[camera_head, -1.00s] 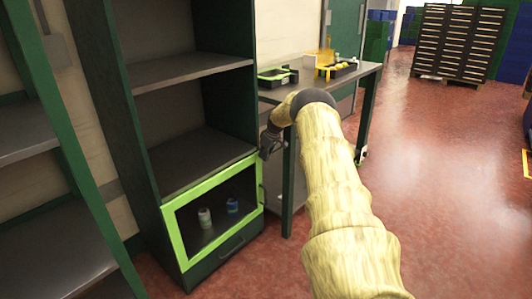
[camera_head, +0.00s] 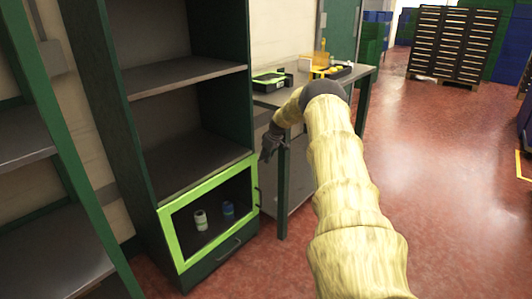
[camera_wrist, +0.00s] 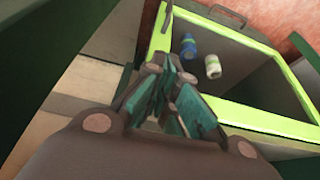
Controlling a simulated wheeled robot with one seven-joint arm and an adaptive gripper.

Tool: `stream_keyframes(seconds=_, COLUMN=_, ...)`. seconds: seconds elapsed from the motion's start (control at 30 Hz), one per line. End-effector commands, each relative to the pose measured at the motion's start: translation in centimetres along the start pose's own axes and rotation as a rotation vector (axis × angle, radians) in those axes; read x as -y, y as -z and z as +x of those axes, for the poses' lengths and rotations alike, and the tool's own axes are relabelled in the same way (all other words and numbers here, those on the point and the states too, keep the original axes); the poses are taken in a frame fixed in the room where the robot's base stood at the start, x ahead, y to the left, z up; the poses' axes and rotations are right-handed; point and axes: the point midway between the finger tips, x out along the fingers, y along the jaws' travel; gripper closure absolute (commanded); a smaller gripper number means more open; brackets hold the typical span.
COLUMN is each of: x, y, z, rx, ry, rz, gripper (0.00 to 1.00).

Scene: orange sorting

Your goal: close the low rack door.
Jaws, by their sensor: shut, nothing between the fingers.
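The low rack door (camera_head: 169,238) has a bright green frame around a clear pane and a dark handle (camera_head: 259,198) on its right side. It looks flush with the rack front, or nearly so; a small gap cannot be ruled out.
A white-and-green can (camera_head: 201,220) and a blue can (camera_head: 228,210) stand behind the pane. Open shelves (camera_head: 185,78) are above the door. A table (camera_head: 352,78) with trays stands to the right, its leg close to my gripper. Red floor is open farther right.

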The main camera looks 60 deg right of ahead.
Motion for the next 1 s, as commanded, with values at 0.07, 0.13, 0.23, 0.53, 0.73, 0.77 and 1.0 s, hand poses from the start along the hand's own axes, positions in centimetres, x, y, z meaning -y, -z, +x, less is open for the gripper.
stream_keyframes(seconds=0.07, x=-0.2, y=-0.3, z=-0.7, rx=0.002, ry=0.002, rz=0.003, gripper=1.0)
stream_keyframes(seconds=0.13, x=-0.4, y=-0.4, z=-1.1, rx=0.004, ry=0.003, rz=0.004, gripper=1.0)
stream_keyframes(seconds=0.23, x=-0.4, y=-0.4, z=-1.7, rx=0.005, ry=0.007, rz=0.004, gripper=1.0)
stream_keyframes(seconds=0.53, x=-0.6, y=-0.5, z=-3.5, rx=0.009, ry=0.017, rz=0.005, gripper=1.0)
stream_keyframes(seconds=0.73, x=-0.8, y=-0.6, z=-4.9, rx=0.01, ry=0.021, rz=0.006, gripper=1.0)
stream_keyframes(seconds=0.77, x=-0.8, y=-0.6, z=-5.0, rx=0.01, ry=0.021, rz=0.006, gripper=1.0)
stream_keyframes(seconds=1.0, x=-0.8, y=-0.7, z=-5.9, rx=0.011, ry=0.021, rz=0.006, gripper=1.0)
